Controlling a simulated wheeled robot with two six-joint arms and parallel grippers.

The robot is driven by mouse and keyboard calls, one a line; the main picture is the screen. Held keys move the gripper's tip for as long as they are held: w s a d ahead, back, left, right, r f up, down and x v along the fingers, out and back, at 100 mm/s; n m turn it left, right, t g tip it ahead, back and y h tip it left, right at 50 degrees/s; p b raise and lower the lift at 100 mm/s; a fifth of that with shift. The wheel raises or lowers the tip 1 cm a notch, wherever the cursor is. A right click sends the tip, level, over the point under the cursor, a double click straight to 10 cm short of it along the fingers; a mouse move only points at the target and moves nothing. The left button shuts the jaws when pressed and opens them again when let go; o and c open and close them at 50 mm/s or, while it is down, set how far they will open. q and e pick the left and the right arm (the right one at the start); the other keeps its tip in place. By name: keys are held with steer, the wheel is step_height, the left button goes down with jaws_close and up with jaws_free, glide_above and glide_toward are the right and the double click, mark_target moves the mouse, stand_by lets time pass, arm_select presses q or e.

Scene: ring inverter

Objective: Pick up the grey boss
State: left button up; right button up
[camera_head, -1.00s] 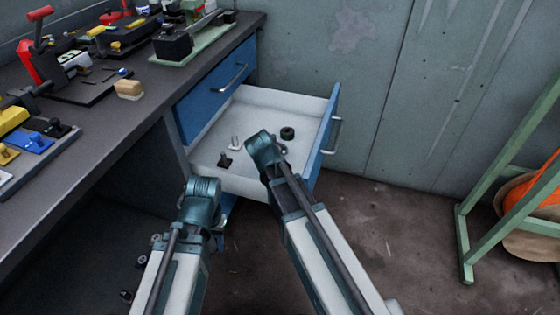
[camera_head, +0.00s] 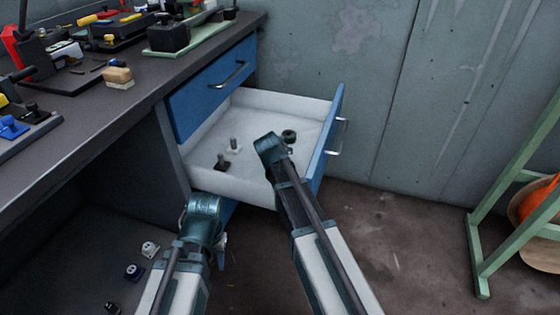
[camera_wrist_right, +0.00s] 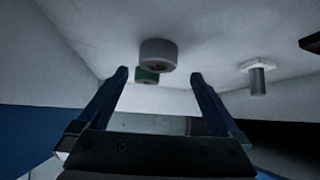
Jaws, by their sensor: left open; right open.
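A short round grey piece, which looks like the grey boss (camera_wrist_right: 158,54), stands on the drawer floor in the right wrist view. It lies ahead of my right gripper (camera_wrist_right: 160,75), centred between the open fingers and apart from them. In the head view only a small grey bit (camera_head: 291,150) shows beside my right wrist, which hides the rest and the right fingers. A green ring-like piece (camera_wrist_right: 146,76) is just past it; it looks dark green in the head view (camera_head: 289,135). My left gripper (camera_head: 222,250) is low outside the drawer, its fingers small and partly hidden.
The open white drawer (camera_head: 290,101) also holds a grey post on a pale base (camera_head: 234,146) and a dark post (camera_head: 222,162). Drawer walls surround my right gripper. The bench (camera_head: 130,120) is at left, a green stand (camera_head: 500,220) at right. Several small knobs (camera_head: 134,271) lie below the bench.

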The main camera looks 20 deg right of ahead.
arm_select(q)
steer(key=shift+f, duration=0.35)
arm_select(e)
steer(key=shift+w+d+f, duration=0.2)
steer(key=shift+w+f, duration=0.2)
steer(key=b+x, duration=0.3)
steer(key=x, duration=0.2)
steer(key=shift+d, duration=0.2)
arm_select(q)
step_height(320, 180, down, 3)
steer(key=shift+f, duration=0.1)
arm_select(e)
steer(key=shift+r, duration=0.1)
jaws_close()
